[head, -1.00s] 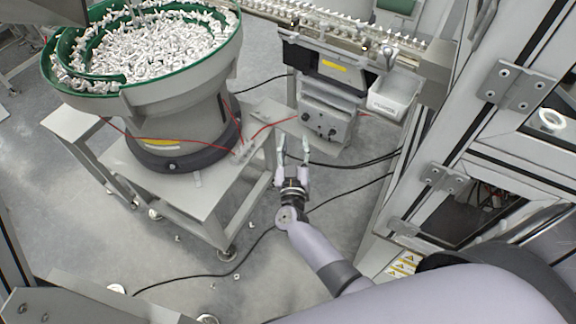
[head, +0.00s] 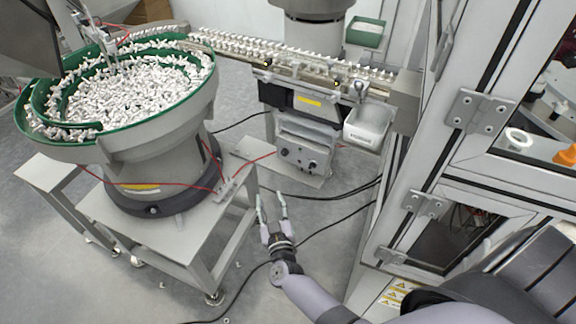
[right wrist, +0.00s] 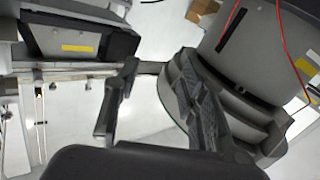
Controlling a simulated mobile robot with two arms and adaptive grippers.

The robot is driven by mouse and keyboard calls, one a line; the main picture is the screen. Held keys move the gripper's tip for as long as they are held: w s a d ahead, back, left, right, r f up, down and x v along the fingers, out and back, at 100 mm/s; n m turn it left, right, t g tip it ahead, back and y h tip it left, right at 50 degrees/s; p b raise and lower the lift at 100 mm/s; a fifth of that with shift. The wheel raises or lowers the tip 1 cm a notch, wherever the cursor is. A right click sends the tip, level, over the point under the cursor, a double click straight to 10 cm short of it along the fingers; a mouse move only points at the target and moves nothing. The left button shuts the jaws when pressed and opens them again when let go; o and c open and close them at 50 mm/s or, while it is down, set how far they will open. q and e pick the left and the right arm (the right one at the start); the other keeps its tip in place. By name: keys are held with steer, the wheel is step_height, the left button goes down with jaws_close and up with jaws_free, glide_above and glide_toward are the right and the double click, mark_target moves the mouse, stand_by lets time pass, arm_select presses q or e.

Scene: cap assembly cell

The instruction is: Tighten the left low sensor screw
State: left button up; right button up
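My right gripper (head: 270,198) is open and empty, in the air right of the bowl feeder's table and in front of the grey control box (head: 305,150). In the right wrist view my right gripper (right wrist: 155,70) shows two spread dark fingers with nothing between them. The feeder rail (head: 290,55), lined with small white parts, runs along the back. A small fitting (head: 358,88) sits on its side near the right end. I cannot make out the left low sensor screw. My left gripper is not in view.
The bowl feeder (head: 190,105), full of white parts, stands at left on a metal table (head: 165,215). A white bin (head: 368,125) hangs below the rail. The cell's metal frame (head: 455,160) blocks the right. Cables cross the floor.

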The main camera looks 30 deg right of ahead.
steer(key=w+d+r+m+h+b, duration=0.15)
steer(key=d+r+m+h, duration=0.35)
steer(key=r, duration=0.7)
steer(key=m+g+h, duration=0.3)
steer(key=g+h, duration=0.2)
steer(key=g, duration=0.2)
glide_toward(333, 101)
steer(key=x, duration=0.8)
steer(key=shift+w+d, duration=0.15)
steer(key=shift+c, duration=0.6)
steer(key=shift+f, duration=0.1)
jaws_close()
